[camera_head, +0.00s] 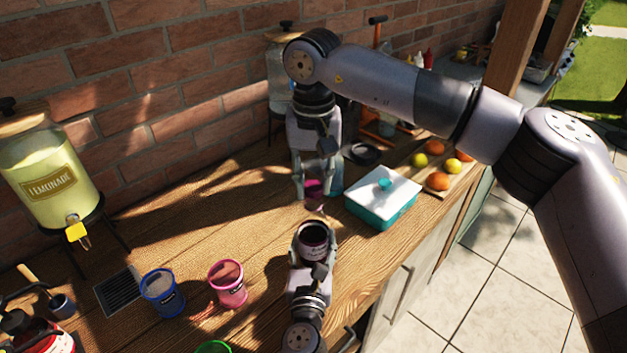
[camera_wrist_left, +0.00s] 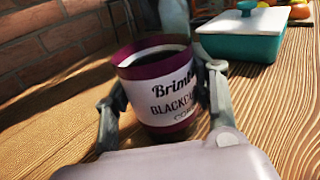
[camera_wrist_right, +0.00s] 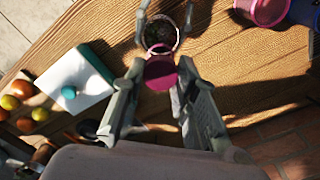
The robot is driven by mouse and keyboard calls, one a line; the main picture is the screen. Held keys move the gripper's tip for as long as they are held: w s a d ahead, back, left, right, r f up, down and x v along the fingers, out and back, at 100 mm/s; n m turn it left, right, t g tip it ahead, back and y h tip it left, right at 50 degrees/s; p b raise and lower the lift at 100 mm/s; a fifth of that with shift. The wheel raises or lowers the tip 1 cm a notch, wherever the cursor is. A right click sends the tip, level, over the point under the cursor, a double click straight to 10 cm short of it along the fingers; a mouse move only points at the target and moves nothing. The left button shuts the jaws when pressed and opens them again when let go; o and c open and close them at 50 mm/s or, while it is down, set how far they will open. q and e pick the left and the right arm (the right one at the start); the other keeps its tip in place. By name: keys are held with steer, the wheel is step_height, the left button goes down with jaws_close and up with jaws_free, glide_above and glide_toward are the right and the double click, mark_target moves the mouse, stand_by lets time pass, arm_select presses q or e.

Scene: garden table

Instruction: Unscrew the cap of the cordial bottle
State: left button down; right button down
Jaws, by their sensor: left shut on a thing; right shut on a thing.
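The cordial bottle (camera_head: 313,240), dark maroon with a white "Blackcurrant" label, stands upright at the front of the wooden table. Its top is uncapped and dark inside, as the left wrist view of the bottle (camera_wrist_left: 165,90) shows. My left gripper (camera_head: 313,252) is shut around its sides. The maroon cap (camera_head: 314,188) is between the fingers of my right gripper (camera_head: 317,192), which is shut on it. In the right wrist view the cap (camera_wrist_right: 160,72) is held clear of the bottle mouth, overlapping its near edge in the picture.
A teal box with a white lid (camera_head: 383,196) stands right of the cap. Beyond it is a board (camera_head: 462,178) with fruit. Blue (camera_head: 162,292) and pink (camera_head: 228,284) cups stand left of the bottle. A lemonade dispenser (camera_head: 48,180) is far left.

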mark_target(313, 186)
steer(key=shift+r, duration=1.85)
arm_select(q)
steer(key=c, duration=0.6)
jaws_free()
